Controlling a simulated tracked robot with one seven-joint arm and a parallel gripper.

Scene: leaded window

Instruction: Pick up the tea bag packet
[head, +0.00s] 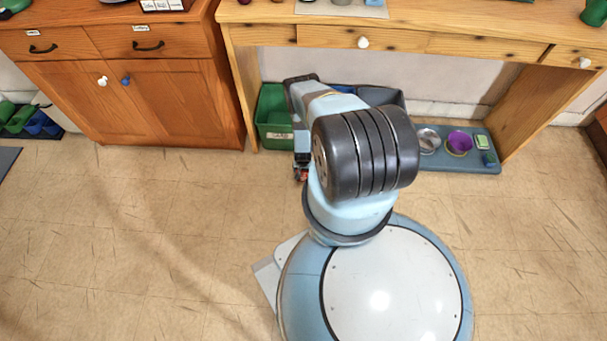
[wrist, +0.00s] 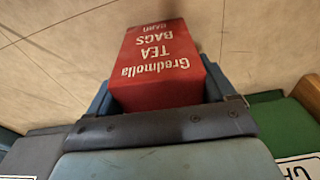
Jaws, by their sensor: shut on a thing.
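The tea bag packet (wrist: 158,62) is a red box with white lettering, "Gredmolla TEA BAGS", which appears upside down in the wrist view. My gripper (wrist: 160,88) is shut on it, with one blue-grey finger along each side. The floor shows behind the packet. In the head view my gripper (head: 301,166) hangs in front of the desk, partly hidden by my arm. Only a small red bit of the packet (head: 300,175) shows below it there. I cannot tell how far the packet is above the floor.
A wooden desk (head: 480,43) stands ahead. Under it are a labelled green bin (head: 272,120) and, to the right, a grey-blue tray (head: 440,163) with a metal bowl and a purple bowl (head: 459,142). A wooden cabinet (head: 190,98) stands at the left. The floor before it is clear.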

